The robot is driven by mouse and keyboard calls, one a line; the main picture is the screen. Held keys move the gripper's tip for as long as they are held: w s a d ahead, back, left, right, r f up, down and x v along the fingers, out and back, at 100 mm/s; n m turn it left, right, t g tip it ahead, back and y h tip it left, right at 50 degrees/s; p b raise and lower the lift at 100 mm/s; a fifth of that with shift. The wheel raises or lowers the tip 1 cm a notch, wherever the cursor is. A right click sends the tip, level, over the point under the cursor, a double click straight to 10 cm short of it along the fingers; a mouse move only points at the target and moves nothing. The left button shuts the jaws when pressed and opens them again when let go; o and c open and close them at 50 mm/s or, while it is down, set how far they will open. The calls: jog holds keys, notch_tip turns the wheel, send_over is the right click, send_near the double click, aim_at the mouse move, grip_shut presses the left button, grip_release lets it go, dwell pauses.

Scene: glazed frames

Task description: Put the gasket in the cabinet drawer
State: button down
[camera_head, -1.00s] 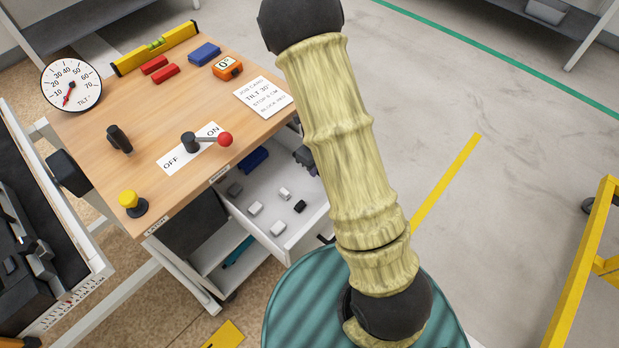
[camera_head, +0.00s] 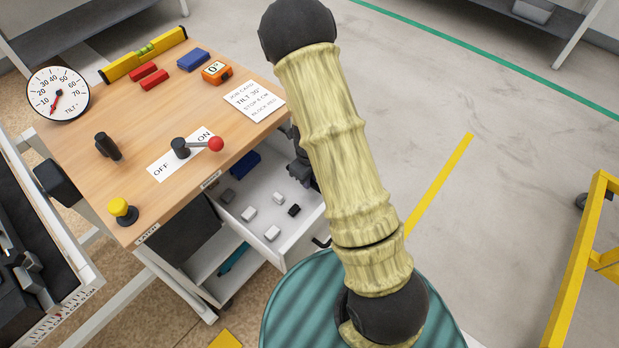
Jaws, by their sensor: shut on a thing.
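The open cabinet drawer (camera_head: 300,236) is a white tray pulled out under the right end of the wooden bench. It holds a blue block (camera_head: 245,164), a grey block (camera_head: 228,196), several small white blocks (camera_head: 249,213) and a black block (camera_head: 294,210). My gripper (camera_head: 299,172) is a dark shape at the drawer's far right side, mostly hidden behind my pale yellow arm. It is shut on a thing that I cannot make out. I cannot pick out the gasket in this view.
The bench top (camera_head: 140,125) carries a tilt gauge (camera_head: 57,94), a yellow level (camera_head: 145,55), a red-knobbed lever (camera_head: 200,146) and a yellow button (camera_head: 122,210). A dark fixture (camera_head: 25,260) stands at left.

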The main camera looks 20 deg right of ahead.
jog(key=shift+f+b, duration=0.3)
jog(key=shift+f, duration=0.3)
jog(key=c, duration=1.4)
grip_release()
jog(key=shift+r, duration=0.1)
notch_tip(320, 180, up, 13)
jog(key=p, duration=0.4)
